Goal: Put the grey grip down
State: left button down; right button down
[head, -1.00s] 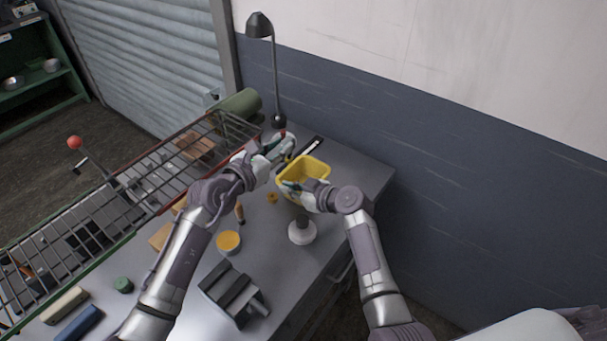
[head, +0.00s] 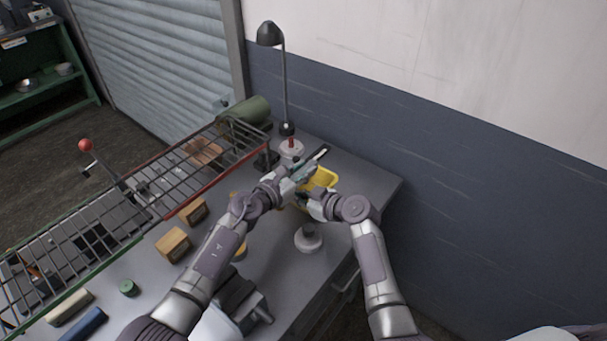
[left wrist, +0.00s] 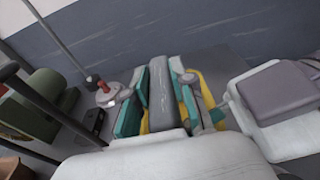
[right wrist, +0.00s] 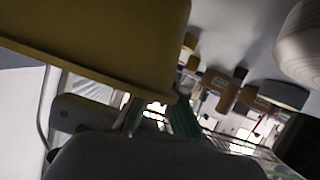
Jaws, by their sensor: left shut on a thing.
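The grey grip (left wrist: 162,95) is a long grey bar between the teal fingers of my left gripper (left wrist: 160,100) in the left wrist view. The left gripper (head: 301,172) is shut on it, above the far end of the bench in the head view. The yellow bin (head: 322,178) is just beyond and below, partly hidden by my grippers. My right gripper (head: 312,203) is at the bin's near side. In the right wrist view the bin (right wrist: 100,40) hides the right fingertips, so their grasp is unclear.
A wire rack (head: 130,200) runs along the bench's left side. A lamp (head: 285,85) and a white round piece with a red knob (head: 291,148) stand at the back. A white round piece (head: 308,238) sits near the front edge. Bare bench lies right of the bin.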

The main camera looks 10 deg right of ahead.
pick_arm(q)
jog(key=shift+f, duration=0.7)
jog(key=shift+f, duration=0.1)
jog(key=shift+f, duration=0.2)
jog(key=c, duration=1)
grip_release()
jog(key=shift+r, duration=0.1)
jog(key=shift+r, duration=0.2)
jog(key=v, duration=1.2)
jog(key=shift+r, duration=0.1)
